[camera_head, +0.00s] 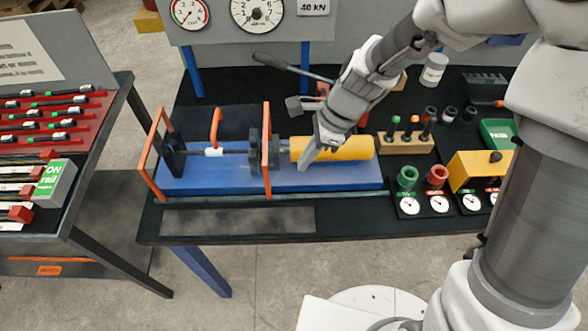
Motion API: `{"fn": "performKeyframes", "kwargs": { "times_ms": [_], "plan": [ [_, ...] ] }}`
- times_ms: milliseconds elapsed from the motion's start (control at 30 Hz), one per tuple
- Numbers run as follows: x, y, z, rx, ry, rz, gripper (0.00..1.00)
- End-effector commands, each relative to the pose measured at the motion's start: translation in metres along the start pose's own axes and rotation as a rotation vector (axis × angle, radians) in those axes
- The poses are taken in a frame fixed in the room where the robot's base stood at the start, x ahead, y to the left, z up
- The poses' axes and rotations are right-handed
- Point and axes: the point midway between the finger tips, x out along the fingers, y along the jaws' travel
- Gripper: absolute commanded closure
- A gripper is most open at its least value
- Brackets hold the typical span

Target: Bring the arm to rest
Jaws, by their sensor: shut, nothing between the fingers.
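My gripper (306,163) points down and left over the black workbench, at the end of my grey and white arm. Its fingers are shut with nothing between them. The fingertips are in front of the left part of a yellow cylinder (348,148) on a blue base plate (215,178); whether they touch it I cannot tell. The gripper hides part of the cylinder. My arm bends up and over to the right side of the view.
Orange frames (267,150) stand upright on the blue plate. A wooden block (405,144) with several tools, green (407,177) and red (437,176) rings and a yellow box (480,168) are to the right. A sloped red rack (50,122) stands left. Gauges (257,12) are behind.

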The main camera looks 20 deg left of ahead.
Motion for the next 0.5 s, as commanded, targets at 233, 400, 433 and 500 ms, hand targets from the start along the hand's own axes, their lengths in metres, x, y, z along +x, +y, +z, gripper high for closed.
{"fn": "performKeyframes", "kwargs": {
  "times_ms": [233, 400, 433, 500],
  "plan": [
    [-0.032, 0.0, -0.001, 0.001, 0.001, -0.002, 1.0],
    [-0.037, 0.0, -0.001, 0.002, 0.001, -0.001, 1.0],
    [-0.037, 0.0, -0.001, 0.002, 0.001, 0.0, 1.0],
    [-0.036, 0.0, -0.001, 0.002, 0.001, 0.0, 1.0]
  ]
}}
